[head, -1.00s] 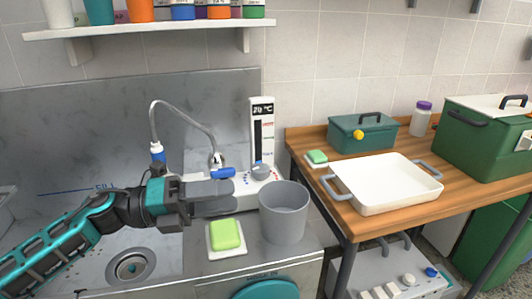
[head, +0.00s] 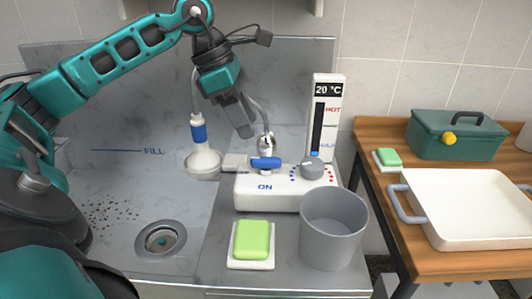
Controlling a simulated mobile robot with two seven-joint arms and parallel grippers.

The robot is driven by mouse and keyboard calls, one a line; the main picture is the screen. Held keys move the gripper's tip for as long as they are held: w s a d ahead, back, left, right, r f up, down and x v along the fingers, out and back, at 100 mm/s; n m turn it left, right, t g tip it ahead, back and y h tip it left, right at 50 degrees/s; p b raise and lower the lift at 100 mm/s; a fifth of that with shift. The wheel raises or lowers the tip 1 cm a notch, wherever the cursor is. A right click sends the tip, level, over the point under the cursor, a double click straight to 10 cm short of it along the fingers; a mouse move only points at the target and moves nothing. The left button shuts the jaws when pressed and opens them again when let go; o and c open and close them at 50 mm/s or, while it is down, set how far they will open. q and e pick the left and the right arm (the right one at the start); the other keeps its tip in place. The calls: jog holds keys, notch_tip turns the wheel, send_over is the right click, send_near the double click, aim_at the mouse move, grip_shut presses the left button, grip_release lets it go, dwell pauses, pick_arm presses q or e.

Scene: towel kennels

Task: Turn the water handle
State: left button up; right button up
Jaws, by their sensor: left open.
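A white tap unit (head: 285,196) marked ON stands at the back of the counter. A blue lever handle (head: 265,164) lies crosswise on its top, with a grey round knob (head: 312,168) to its right between red and blue dots. A tall temperature display (head: 327,115) behind reads 20 °C. My left gripper (head: 243,128) is open and empty, pointing down, above and a little left of the blue handle and apart from it. It partly covers the hose behind. My right gripper is not in view.
A white shower head (head: 203,163) with a blue collar hangs left of the unit, over the sink with its drain (head: 162,239). Green soap (head: 252,240) and a grey bucket (head: 333,229) stand in front. A white tray (head: 478,208) and green box (head: 455,137) are on the wooden table.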

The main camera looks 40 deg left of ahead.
aim_at(266, 158)
pick_arm(q)
jog(key=x, duration=0.8)
jog(key=shift+w+d+f, duration=0.1)
jog(key=shift+w+f, duration=0.05)
jog(key=shift+f, duration=0.1)
grip_shut()
